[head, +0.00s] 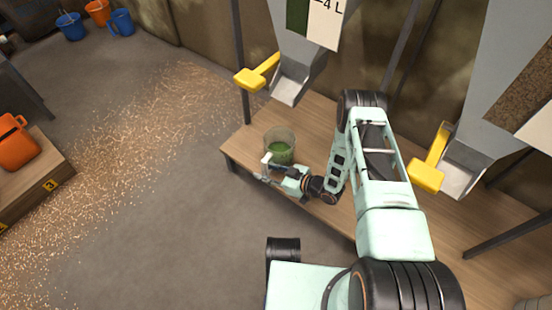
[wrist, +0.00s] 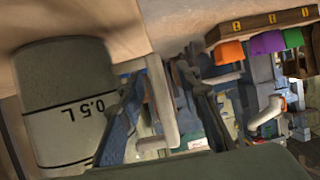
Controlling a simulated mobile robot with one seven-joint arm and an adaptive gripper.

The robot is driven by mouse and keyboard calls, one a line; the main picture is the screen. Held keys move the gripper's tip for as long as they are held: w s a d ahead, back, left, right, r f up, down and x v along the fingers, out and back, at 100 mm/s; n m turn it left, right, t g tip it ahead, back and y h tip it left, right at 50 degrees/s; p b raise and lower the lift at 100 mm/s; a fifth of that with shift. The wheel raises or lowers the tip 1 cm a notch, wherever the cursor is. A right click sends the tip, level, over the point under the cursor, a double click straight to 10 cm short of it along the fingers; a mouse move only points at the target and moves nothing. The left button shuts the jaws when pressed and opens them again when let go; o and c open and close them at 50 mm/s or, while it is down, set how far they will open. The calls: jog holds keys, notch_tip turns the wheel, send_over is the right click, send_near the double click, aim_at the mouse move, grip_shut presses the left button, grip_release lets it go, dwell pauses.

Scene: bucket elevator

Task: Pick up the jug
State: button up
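In the wrist view the picture is upside down, and the jug (wrist: 65,100) fills the left side with a "0.5 L" mark. My gripper (head: 266,172) is at the handle side of the jug. In the wrist view its two fingers are apart, with the handle (wrist: 160,102) between them. Gaps show beside the handle, so the fingers do not look closed on it.
Two metal chutes with yellow levers (head: 257,73) (head: 428,172) hang above the bench (head: 312,112). A dark post (head: 240,70) stands behind the jug. An orange container (head: 16,148) sits on a numbered wooden stand at left. Buckets (head: 97,12) stand far back. Grain lies scattered on the floor.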

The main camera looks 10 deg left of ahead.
aim_at(264, 161)
jog(key=shift+w, duration=0.1)
jog(key=shift+c, duration=0.6)
grip_shut()
jog(key=shift+a+r, duration=0.1)
notch_tip(264, 161, up, 9)
jog(key=p, duration=0.4)
jog(key=shift+r, duration=0.45)
